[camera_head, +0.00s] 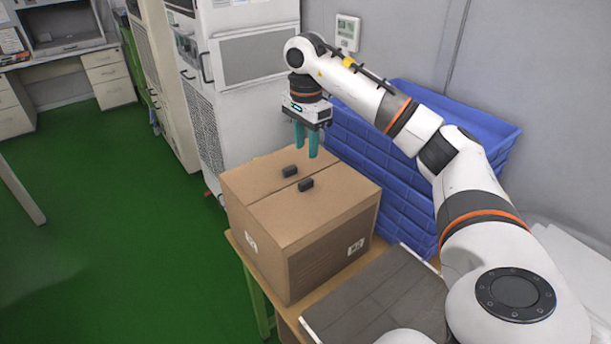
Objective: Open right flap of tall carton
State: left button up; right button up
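The tall brown cardboard carton (330,240) stands on a wooden-edged table, and its top looks closed. A seam runs across the top between two flaps. My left gripper is not in view.
Stacked blue crates (398,165) stand right behind the carton, under my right arm. A grey flat panel (378,300) lies at the carton's near right. A white cabinet (250,90) stands behind. Green floor (110,240) lies clear to the left.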

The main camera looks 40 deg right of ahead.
aim_at(306, 181)
notch_tip(306, 181, down, 10)
jog(key=p, duration=0.2)
jog(key=shift+f+p, duration=0.2)
jog(key=shift+p, duration=0.15)
grip_shut()
